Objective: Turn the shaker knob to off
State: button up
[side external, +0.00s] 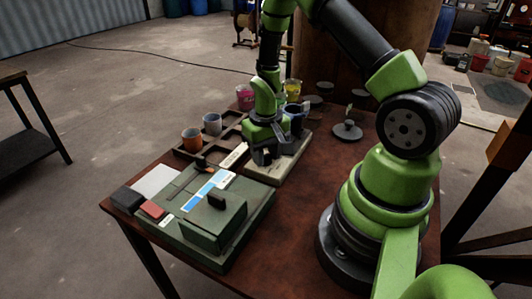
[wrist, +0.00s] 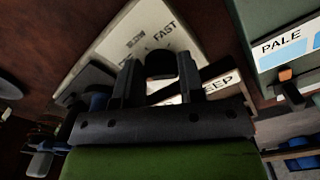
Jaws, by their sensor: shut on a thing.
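The shaker is a beige box on the table in the side view (side external: 272,174), with my gripper (side external: 262,157) low over its near end. In the wrist view the shaker's pale top (wrist: 125,40) bears the word FAST and smaller marks that I cannot read. A dark round knob (wrist: 160,64) sits between the two dark fingers of my gripper (wrist: 160,80), which are shut on it. The knob's pointer is hidden, so I cannot tell its setting. In the side view my gripper hides the knob.
A green box (side external: 205,230) with a label reading PALE (wrist: 283,45) in the wrist view stands close beside the shaker. A blue cup (side external: 294,117) is behind my gripper. A brown rack (side external: 184,153) holds orange (side external: 191,139) and grey (side external: 212,125) cups. A grey stand (side external: 347,131) is at right.

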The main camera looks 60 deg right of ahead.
dwell(0.3)
jog(key=o, duration=0.9)
jog(key=shift+o, duration=0.2)
jog(key=shift+r, duration=0.1)
notch_tip(320, 180, up, 10)
notch_tip(320, 180, up, 6)
jog(key=t, duration=0.2)
send_over(266, 156)
jog(key=a, duration=0.3)
jog(key=s+a+r+n+t+y, duration=0.2)
jog(key=s+a+r+t, duration=0.3)
jog(key=s+a+r, duration=0.5)
jog(key=shift+v, duration=1.1)
